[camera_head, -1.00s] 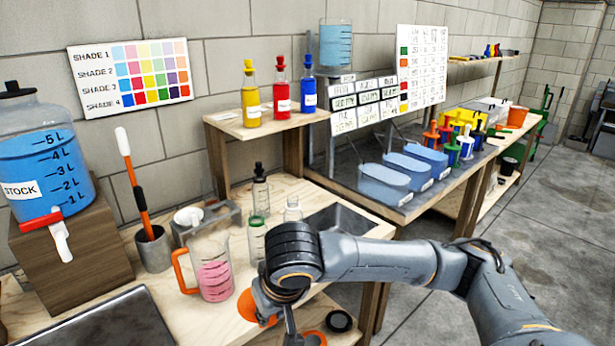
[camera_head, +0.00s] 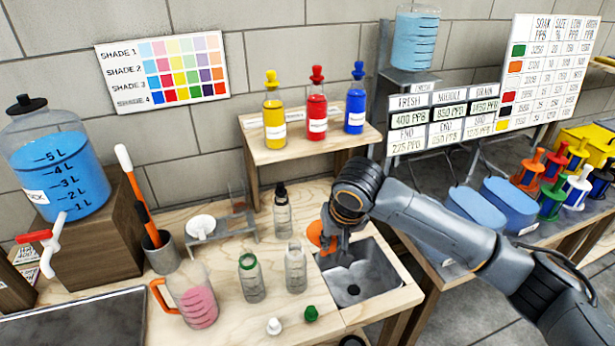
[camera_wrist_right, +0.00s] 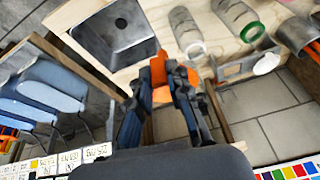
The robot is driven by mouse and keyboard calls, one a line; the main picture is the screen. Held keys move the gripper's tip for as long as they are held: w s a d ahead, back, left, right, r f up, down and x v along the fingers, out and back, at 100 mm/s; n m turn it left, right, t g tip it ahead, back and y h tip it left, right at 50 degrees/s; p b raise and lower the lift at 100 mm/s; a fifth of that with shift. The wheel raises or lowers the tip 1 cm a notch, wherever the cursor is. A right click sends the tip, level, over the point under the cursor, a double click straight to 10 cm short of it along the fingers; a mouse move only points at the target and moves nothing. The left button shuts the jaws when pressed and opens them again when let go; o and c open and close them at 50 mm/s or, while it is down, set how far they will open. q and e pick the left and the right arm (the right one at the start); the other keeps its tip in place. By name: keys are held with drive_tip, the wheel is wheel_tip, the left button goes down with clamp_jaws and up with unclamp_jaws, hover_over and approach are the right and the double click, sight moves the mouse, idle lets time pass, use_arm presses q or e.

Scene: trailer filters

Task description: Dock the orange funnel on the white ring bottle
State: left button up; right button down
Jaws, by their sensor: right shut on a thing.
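The orange funnel (camera_head: 318,236) is in my right gripper (camera_head: 335,240), which is shut on it above the sink's back-left corner. In the right wrist view the funnel (camera_wrist_right: 158,70) shows between the fingers (camera_wrist_right: 172,78), partly hidden by them. The white ring bottle (camera_head: 295,270) is clear and stands upright on the bench, in front and left of the funnel and apart from it. The bottle also shows in the right wrist view (camera_wrist_right: 188,32), at the top. My left gripper is out of view.
A green ring bottle (camera_head: 251,280) stands left of the white ring bottle; a dark-topped dropper bottle (camera_head: 283,212) stands behind. White (camera_head: 274,326) and green (camera_head: 311,314) caps lie in front. A pink-filled jug (camera_head: 195,300) is at left. The sink (camera_head: 365,275) lies right.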

use_arm(q)
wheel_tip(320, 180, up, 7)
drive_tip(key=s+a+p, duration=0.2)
drive_tip(key=p, duration=0.3)
use_arm(e)
drive_tip(key=w+a+r+n, duration=0.1)
drive_tip(key=w+a+r, duration=0.2)
drive_tip(key=a+r, duration=0.3)
use_arm(q)
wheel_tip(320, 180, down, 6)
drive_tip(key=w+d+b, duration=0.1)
drive_tip(key=b, duration=0.5)
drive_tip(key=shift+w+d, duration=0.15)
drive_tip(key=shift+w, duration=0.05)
use_arm(e)
wheel_tip(320, 180, down, 7)
drive_tip(key=a, duration=0.1)
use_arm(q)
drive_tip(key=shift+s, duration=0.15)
use_arm(e)
drive_tip(key=shift+r, duration=0.1)
use_arm(q)
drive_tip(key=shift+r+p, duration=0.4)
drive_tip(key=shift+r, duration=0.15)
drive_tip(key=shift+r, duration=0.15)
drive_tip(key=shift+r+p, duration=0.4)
drive_tip(key=shift+p, duration=0.1)
